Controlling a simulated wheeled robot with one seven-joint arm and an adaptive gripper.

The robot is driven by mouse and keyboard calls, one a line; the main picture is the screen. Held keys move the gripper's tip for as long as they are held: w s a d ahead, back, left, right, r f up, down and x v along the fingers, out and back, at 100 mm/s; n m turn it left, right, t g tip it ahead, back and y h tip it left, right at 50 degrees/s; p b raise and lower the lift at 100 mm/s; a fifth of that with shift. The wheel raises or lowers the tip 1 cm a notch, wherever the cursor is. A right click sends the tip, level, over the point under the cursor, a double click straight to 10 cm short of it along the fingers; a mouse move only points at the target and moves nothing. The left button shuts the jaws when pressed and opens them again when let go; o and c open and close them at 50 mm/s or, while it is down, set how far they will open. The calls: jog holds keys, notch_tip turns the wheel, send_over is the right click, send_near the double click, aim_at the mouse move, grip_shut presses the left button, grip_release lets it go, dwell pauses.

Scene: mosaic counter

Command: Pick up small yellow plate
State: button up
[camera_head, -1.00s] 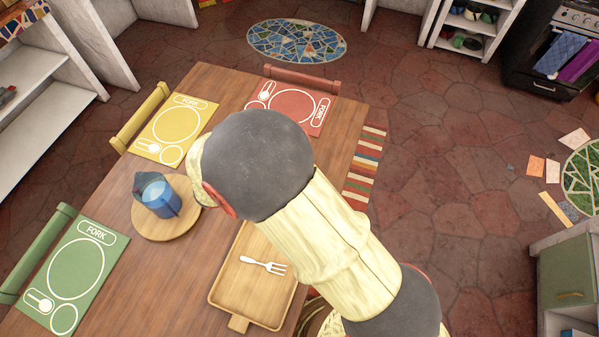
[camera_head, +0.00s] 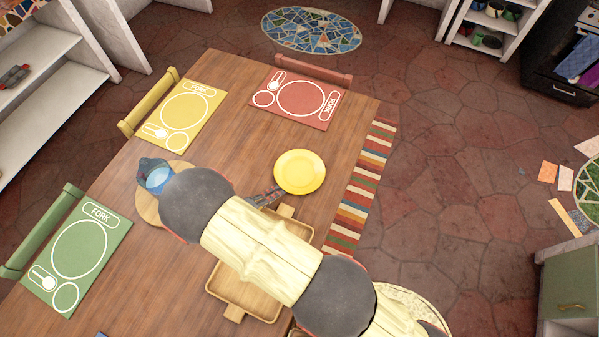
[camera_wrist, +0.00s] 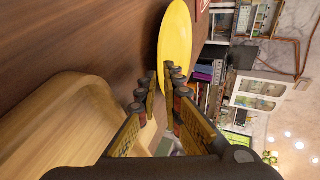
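The small yellow plate (camera_head: 300,172) lies on the wooden table, right of the table's middle in the head view. In the wrist view the plate (camera_wrist: 176,42) is seen at a steep slant, just beyond my fingertips. My gripper (camera_wrist: 162,84) is open, and the plate's near edge shows in line with the gap between its fingers. In the head view my gripper (camera_head: 268,197) is low beside the plate's lower-left edge, partly hidden by my arm. I cannot tell whether the fingers touch the plate.
A wooden tray (camera_head: 235,295) lies under my arm; its rim (camera_wrist: 62,84) is close to my gripper. A blue cup (camera_head: 156,176) stands on a round board (camera_head: 147,207). Red (camera_head: 300,98), yellow (camera_head: 180,115) and green (camera_head: 82,255) placemats lie around. Table beyond the plate is clear.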

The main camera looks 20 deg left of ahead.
aim_at(284, 189)
jog(key=x, duration=0.3)
jog(key=shift+w+f, duration=0.15)
jog(key=shift+d, duration=0.1)
grip_shut()
dwell(0.5)
